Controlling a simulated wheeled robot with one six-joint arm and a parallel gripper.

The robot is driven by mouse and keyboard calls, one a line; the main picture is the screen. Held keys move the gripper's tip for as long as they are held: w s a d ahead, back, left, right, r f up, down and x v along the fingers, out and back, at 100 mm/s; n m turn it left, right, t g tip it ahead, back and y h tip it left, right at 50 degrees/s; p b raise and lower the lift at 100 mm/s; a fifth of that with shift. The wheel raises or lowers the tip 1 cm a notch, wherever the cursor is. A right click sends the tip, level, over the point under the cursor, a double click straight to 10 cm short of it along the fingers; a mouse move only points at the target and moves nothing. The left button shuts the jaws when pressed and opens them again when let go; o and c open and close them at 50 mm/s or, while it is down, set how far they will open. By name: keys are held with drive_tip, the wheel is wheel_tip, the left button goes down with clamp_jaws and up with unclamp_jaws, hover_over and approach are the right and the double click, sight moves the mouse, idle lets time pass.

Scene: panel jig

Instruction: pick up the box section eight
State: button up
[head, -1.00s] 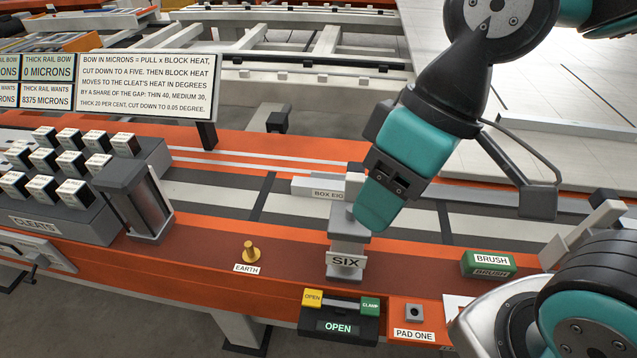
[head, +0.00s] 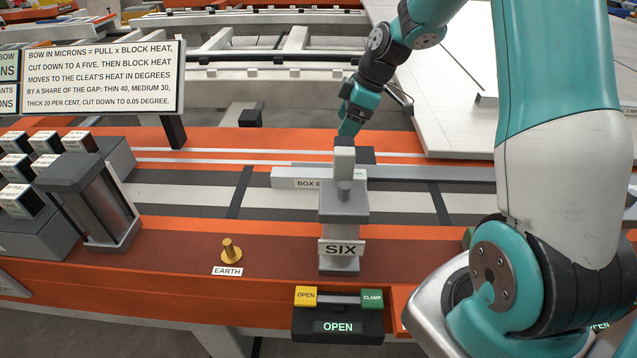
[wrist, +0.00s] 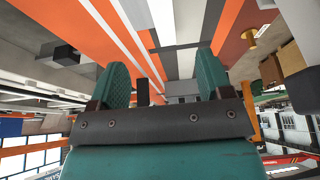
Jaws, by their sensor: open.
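The box section (head: 296,184) is a pale grey bar, its label partly readable as "BOX E". It lies along the jig behind the block marked SIX (head: 342,218), which hides part of it. The SIX block is a grey upright clamp on the front rail. My gripper (head: 349,128) is beyond the SIX block in the head view, above the far side of the jig, pointing down. The block's top partly overlaps it. In the wrist view my two teal fingers (wrist: 162,78) stand apart, with no box section held between them. I cannot surely tell the box section there.
A brass EARTH peg (head: 231,250) stands left of the SIX block. The clamp control (head: 338,323) in front reads OPEN. A grey upright block (head: 92,205) and several labelled cleats (head: 20,168) stand left. A text sign (head: 103,79) rises behind them. Pale panels lie at back right.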

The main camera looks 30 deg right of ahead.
drive_tip(key=p, duration=0.1)
hover_over(319, 173)
drive_tip(key=s+d, duration=0.1)
drive_tip(key=d, duration=0.1)
wheel_tip(319, 173, down, 10)
drive_tip(key=shift+s+a+r, duration=0.1)
drive_tip(key=shift+a+r, duration=0.05)
drive_tip(key=shift+r, duration=0.05)
drive_tip(key=shift+p+x, duration=0.9)
drive_tip(key=shift+x, duration=1.7)
drive_tip(key=c, duration=1)
drive_tip(key=shift+c, duration=0.9)
